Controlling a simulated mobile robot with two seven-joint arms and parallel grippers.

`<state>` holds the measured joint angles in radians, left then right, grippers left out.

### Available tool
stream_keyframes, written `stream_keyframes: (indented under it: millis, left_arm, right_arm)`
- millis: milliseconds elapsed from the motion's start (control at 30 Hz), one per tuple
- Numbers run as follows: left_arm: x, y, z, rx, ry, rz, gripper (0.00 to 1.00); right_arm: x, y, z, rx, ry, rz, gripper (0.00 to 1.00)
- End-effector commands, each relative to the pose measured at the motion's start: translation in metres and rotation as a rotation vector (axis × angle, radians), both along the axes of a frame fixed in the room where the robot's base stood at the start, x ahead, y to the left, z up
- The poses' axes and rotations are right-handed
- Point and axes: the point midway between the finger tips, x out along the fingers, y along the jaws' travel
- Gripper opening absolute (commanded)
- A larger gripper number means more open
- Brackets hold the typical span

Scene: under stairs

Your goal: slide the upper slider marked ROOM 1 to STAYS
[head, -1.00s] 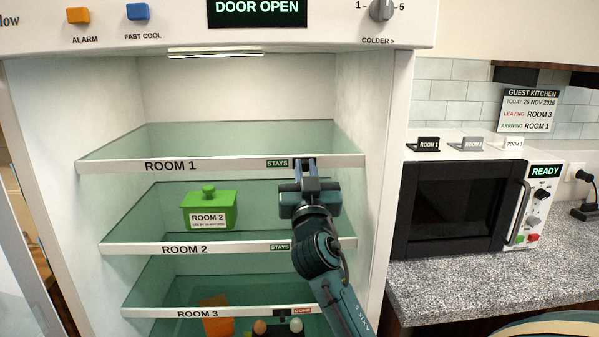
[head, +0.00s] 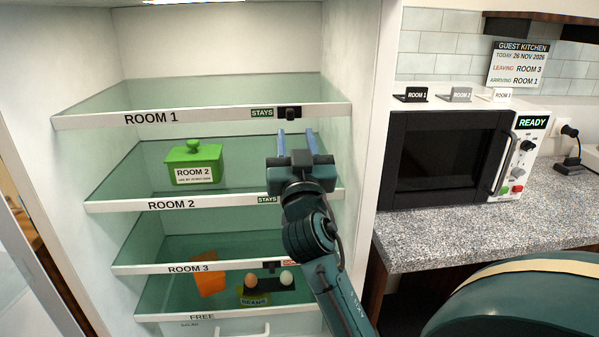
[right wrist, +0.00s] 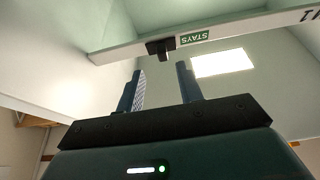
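The upper slider (head: 289,113) is a small black block on the white front strip of the ROOM 1 shelf (head: 215,116). In the right wrist view the slider (right wrist: 160,47) and the STAYS label (right wrist: 195,38) lie beyond my fingertips. My right gripper (head: 296,132) is open and empty, just below and in front of the slider, apart from it. The fingers also show spread in the right wrist view (right wrist: 160,75). My left gripper is not in view.
The ROOM 2 shelf (head: 170,204) below holds a green lidded pot (head: 194,160). The ROOM 3 shelf (head: 230,267) has its own slider. The lowest shelf holds an orange item (head: 208,277) and eggs. A microwave (head: 448,155) stands on the counter at right.

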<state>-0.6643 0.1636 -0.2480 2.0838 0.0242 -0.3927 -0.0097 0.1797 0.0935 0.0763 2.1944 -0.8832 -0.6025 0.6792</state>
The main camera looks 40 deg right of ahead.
Motion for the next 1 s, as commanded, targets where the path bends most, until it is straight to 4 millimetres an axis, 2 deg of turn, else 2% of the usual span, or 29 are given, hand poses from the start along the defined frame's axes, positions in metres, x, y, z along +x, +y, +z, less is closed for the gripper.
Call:
stream_keyframes:
  millis: [33, 200, 400, 1000]
  left_arm:
    - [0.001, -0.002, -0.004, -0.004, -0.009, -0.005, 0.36]
    - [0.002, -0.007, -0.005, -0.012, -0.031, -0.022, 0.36]
    - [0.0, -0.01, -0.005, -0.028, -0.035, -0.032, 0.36]
    - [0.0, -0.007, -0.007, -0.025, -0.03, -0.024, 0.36]
  right_arm:
    - [-0.01, 0.007, -0.01, 0.005, 0.0, 0.003, 0.36]
    - [-0.037, 0.022, -0.021, 0.003, 0.0, -0.001, 0.36]
    - [-0.053, 0.032, -0.027, 0.0, 0.0, 0.0, 0.36]
    - [-0.055, 0.034, -0.027, -0.001, 0.0, 0.0, 0.36]
